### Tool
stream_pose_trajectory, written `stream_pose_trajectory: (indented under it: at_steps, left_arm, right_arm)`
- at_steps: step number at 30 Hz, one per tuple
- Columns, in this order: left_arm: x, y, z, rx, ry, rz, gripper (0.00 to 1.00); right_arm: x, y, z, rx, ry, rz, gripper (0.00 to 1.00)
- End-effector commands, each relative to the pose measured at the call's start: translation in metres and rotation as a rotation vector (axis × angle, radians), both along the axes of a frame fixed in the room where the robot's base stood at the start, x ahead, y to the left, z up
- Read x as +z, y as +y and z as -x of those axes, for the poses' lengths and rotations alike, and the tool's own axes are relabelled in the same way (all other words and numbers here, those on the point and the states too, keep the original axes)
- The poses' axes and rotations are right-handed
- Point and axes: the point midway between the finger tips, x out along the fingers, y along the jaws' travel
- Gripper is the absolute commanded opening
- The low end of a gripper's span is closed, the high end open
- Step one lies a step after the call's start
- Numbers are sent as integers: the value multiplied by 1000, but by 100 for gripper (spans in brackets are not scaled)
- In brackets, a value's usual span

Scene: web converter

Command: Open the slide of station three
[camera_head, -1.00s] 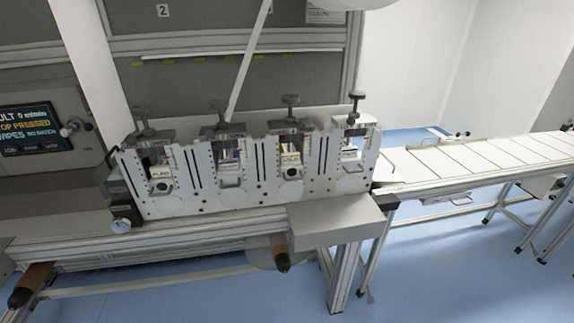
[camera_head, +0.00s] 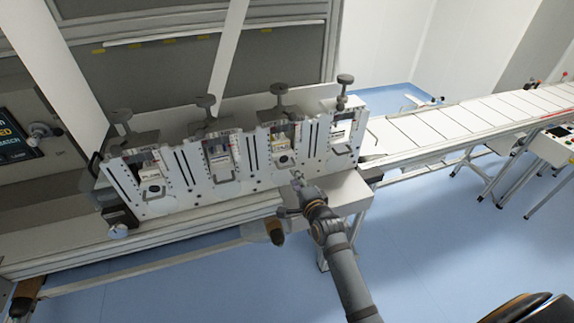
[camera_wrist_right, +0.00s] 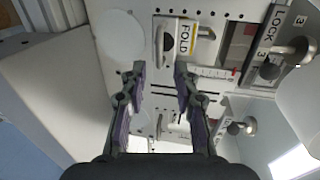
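The white station panel (camera_head: 190,180) stands upright on the bench in the head view, with several slides in a row. The station three slide (camera_head: 284,157) is third from the left. In the right wrist view it carries a yellow and white FOLD label (camera_wrist_right: 185,37) and a pale handle (camera_wrist_right: 164,42). A plate marked LOCK 3 (camera_wrist_right: 270,44) with a metal knob (camera_wrist_right: 297,50) is to its right. My right gripper (camera_head: 296,188) is in front of and below station three. In the right wrist view it (camera_wrist_right: 160,72) is open and empty, apart from the handle.
A grey box (camera_head: 345,192) juts out below the panel's right end, close to my right arm. A white slatted conveyor (camera_head: 470,122) runs off to the right. A dark screen with a knob (camera_head: 40,130) is at left. Blue floor lies open in front.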

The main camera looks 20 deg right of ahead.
Motion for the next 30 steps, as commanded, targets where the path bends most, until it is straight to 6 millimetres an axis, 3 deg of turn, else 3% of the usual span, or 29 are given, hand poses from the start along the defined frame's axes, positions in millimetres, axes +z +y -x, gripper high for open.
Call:
stream_pose_trajectory:
  at_steps: [6,10,15,23,30]
  left_arm:
    - [12,2,1,-1,2,-2,0]
    - [15,4,0,-2,0,-5,0]
    - [16,5,-2,-3,-4,-6,0]
    - [16,5,-3,-3,-4,-6,0]
    - [16,5,-3,-3,-5,-6,0]
  right_arm:
    - [-6,1,-48,-1,-1,1,30]
    - [-11,2,-68,-1,0,1,30]
    - [-15,2,-79,-1,0,2,30]
    - [-16,2,-80,-1,0,2,30]
    - [-16,2,-80,-1,0,2,0]
